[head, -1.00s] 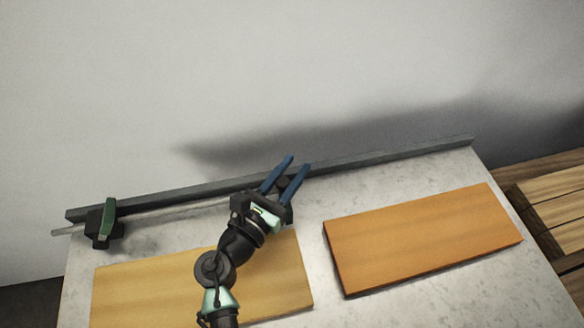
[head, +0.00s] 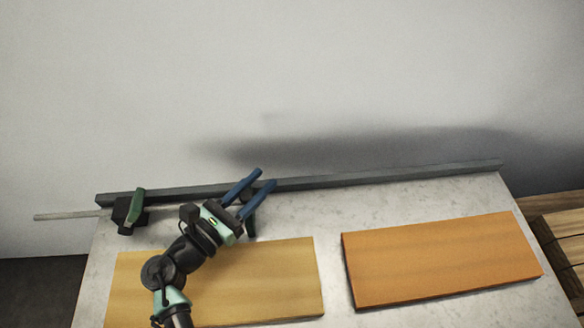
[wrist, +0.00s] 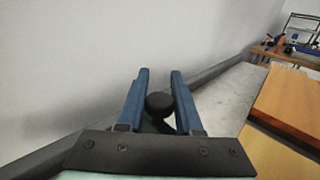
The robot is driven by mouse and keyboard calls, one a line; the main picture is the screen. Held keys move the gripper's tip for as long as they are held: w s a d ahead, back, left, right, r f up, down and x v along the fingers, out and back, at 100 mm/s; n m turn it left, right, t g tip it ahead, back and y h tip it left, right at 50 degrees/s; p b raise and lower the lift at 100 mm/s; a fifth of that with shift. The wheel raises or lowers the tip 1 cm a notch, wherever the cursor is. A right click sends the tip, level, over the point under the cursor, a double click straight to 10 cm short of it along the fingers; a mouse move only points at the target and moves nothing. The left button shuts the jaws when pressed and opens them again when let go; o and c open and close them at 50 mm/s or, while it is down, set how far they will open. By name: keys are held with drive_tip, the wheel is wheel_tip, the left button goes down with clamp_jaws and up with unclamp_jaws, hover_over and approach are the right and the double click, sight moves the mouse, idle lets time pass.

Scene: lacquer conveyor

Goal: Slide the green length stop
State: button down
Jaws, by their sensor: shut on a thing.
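My gripper (head: 250,188), with two blue fingers, is at the rail near the middle of the bench. In the wrist view (wrist: 160,92) its fingers stand either side of a round black knob (wrist: 160,103), with dark green below it. The gripper is shut on this green length stop (head: 251,222), mostly hidden by the fingers in the head view. A thin pale rod (head: 65,216) sticks out past the rail's left end. It passes at a black block with a green lever (head: 136,206).
A long grey rail (head: 380,178) runs along the back of the pale stone bench (head: 330,208). A yellow-brown board (head: 270,280) lies under my arm and an orange board (head: 440,260) lies to the right. Wooden planks (head: 565,230) are beyond the right edge.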

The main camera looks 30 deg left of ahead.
drive_tip(key=s+a, duration=0.1)
drive_tip(key=a, duration=0.1)
drive_tip(key=s+a, duration=0.2)
drive_tip(key=shift+s+a, duration=0.1)
drive_tip(key=shift+a, duration=0.2)
drive_tip(key=c, duration=0.6)
unclamp_jaws()
drive_tip(key=s, duration=0.4)
drive_tip(key=s+a, duration=0.1)
drive_tip(key=s, duration=0.3)
drive_tip(key=s+a+b, duration=0.1)
drive_tip(key=s, duration=0.3)
drive_tip(key=shift+s+a, duration=0.2)
drive_tip(key=shift+s, duration=0.15)
